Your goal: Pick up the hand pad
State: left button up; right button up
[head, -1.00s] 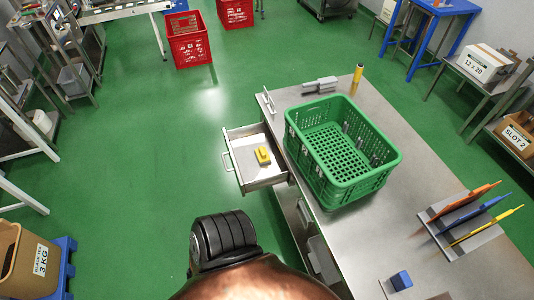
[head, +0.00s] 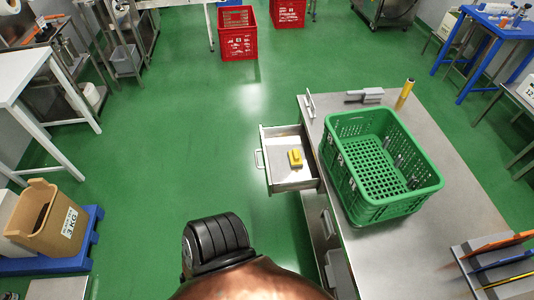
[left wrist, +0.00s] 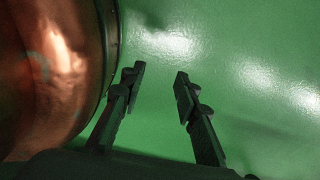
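A small yellow block-like item (head: 295,158), which looks like the hand pad, lies in the open drawer (head: 283,177) on the left side of the steel bench. Neither gripper shows in the head view. In the left wrist view my left gripper (left wrist: 158,88) has its two fingers apart with nothing between them, above green floor. My right gripper is in no view.
A green crate (head: 357,208) stands on the steel bench (head: 440,225), beside the drawer. A yellow cylinder (head: 405,93) and a grey tool (head: 365,95) are at the bench's far end. Green floor left of the drawer is clear. A cardboard box (head: 45,225) stands at the left.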

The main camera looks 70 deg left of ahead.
aim_at(295, 160)
jog(key=u, duration=1.75)
jog(key=k, duration=0.85)
jog(key=u, duration=1.7)
jog(key=i, duration=1.05)
jog(key=z, duration=0.7)
jog(key=i, duration=0.8)
jog(key=z, duration=0.9)
